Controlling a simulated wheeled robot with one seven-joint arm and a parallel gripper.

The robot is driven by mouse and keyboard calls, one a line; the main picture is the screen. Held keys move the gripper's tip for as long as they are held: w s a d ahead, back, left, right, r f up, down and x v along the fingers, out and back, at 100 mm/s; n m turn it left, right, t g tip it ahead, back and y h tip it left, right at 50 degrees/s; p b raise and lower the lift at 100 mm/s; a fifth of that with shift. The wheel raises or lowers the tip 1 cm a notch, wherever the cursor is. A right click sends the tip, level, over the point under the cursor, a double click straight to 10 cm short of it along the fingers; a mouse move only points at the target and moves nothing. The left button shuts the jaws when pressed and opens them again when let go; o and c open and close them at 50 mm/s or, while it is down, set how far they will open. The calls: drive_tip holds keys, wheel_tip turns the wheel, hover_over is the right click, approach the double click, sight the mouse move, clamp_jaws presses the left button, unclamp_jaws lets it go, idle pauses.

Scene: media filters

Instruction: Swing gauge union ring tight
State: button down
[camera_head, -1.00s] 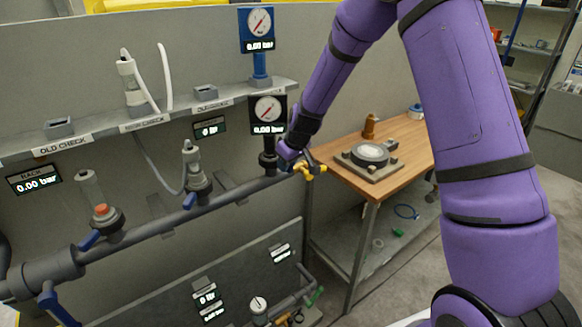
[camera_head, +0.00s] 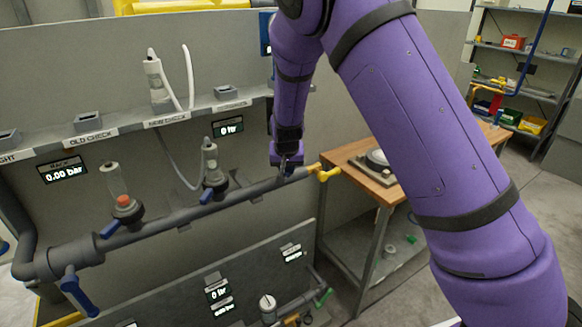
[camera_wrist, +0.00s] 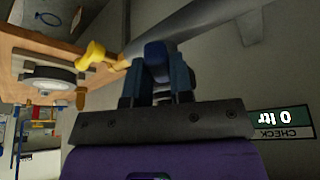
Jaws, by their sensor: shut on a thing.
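My gripper (camera_head: 287,166) is at the right part of the grey pipe (camera_head: 235,196), just left of a yellow valve handle (camera_head: 328,172). In the wrist view its fingers (camera_wrist: 155,85) are closed on the sides of a blue piece (camera_wrist: 156,50) in front of the pipe (camera_wrist: 195,25). I cannot tell whether this piece is the union ring itself or a handle on it. The gauge and its stem are hidden behind my arm in the head view. A blue edge of the upper gauge (camera_head: 265,33) shows beside my arm.
Two clear filter housings with blue levers stand on the pipe, at left (camera_head: 122,195) and middle (camera_head: 212,165). A shelf (camera_head: 130,125) with labels runs above. A wooden table (camera_head: 350,160) with a round fixture (camera_head: 378,160) stands at right.

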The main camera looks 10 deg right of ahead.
drive_tip(key=shift+w+a+m+h, duration=0.2)
drive_tip(key=shift+a+m+h, duration=0.2)
drive_tip(key=shift+a+m, duration=0.5)
drive_tip(key=shift+d+m, duration=0.15)
drive_tip(key=shift+m, duration=0.15)
drive_tip(key=c, duration=1)
unclamp_jaws()
drive_tip(key=v, duration=1)
drive_tip(key=shift+r, duration=0.35)
